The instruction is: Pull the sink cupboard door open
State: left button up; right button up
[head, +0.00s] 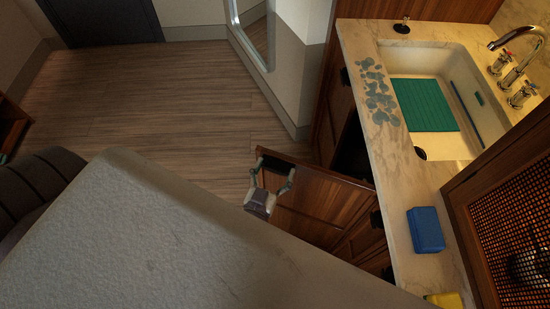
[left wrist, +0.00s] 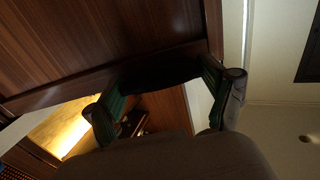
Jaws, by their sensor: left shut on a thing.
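The sink cupboard door (head: 318,200) is a brown wooden panel. It stands swung out from the cabinet front, and a dark opening (head: 352,150) shows behind it below the counter. My left gripper (head: 275,166) is at the door's outer end, away from the cabinet. In the left wrist view, its green-padded fingers (left wrist: 163,72) are on either side of a dark handle-like piece at the edge of the door (left wrist: 100,45), and it is shut on that piece. The exact contact is in shadow. My right gripper is not in view.
The marble counter (head: 401,185) holds a sink with a green mat (head: 425,105), a blue box-shaped thing (head: 426,230) and a yellow thing (head: 444,299). A wall corner with a mirror (head: 254,33) stands beyond the door. The wooden floor (head: 150,100) to the left is clear.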

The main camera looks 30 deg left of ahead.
pick_arm(q)
jog(key=o, duration=1.5)
jog(key=shift+c, duration=0.2)
jog(key=s+d, duration=0.1)
jog(key=s, duration=1.1)
jog(key=shift+d, duration=0.2)
